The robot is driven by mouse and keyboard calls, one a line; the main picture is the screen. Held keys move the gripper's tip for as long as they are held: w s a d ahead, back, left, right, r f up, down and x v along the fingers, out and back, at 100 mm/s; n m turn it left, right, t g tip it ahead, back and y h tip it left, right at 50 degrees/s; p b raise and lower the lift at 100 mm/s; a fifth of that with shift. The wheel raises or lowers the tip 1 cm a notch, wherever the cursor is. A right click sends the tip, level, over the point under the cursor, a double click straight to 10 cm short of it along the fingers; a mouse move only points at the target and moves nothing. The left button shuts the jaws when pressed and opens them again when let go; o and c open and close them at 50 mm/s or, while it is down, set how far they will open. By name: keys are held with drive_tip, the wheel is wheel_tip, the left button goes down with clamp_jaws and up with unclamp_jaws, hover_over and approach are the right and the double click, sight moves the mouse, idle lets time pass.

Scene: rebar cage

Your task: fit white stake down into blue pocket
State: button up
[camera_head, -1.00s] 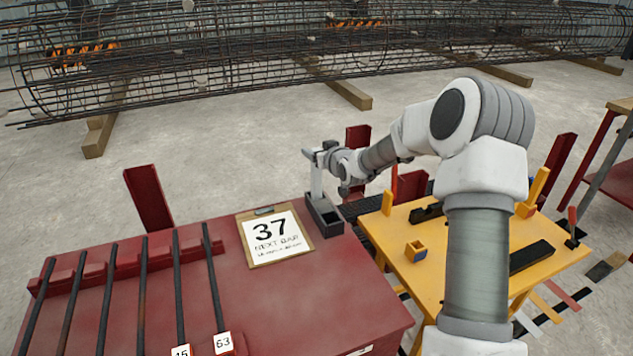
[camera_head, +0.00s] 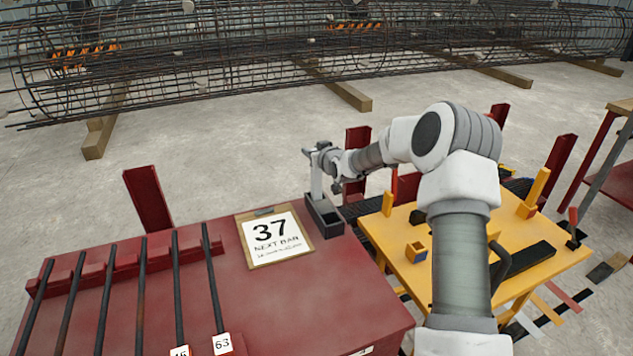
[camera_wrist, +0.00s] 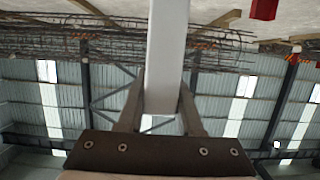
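The white stake (camera_head: 316,181) stands upright at the dark grey open box on the red table's far right corner. Its lower end is at the box, and I cannot tell whether it touches the bottom. My gripper (camera_head: 318,157) reaches in level from the right and is shut on the stake's upper part. In the wrist view the white stake (camera_wrist: 167,50) runs between both fingers of my gripper (camera_wrist: 160,100). The blue pocket (camera_head: 416,252), a small open block with yellow and blue faces, sits on the yellow table, well right of the stake and nearer.
The dark grey box (camera_head: 325,218) stands beside a clipboard (camera_head: 275,239) marked 37 on the red table (camera_head: 290,300). Several dark bars lie at left. The yellow table (camera_head: 400,272) carries upright yellow blocks (camera_head: 388,204) and a black bar (camera_head: 530,258). My arm hides part of it.

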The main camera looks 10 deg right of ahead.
clamp_jaws()
idle(1.0)
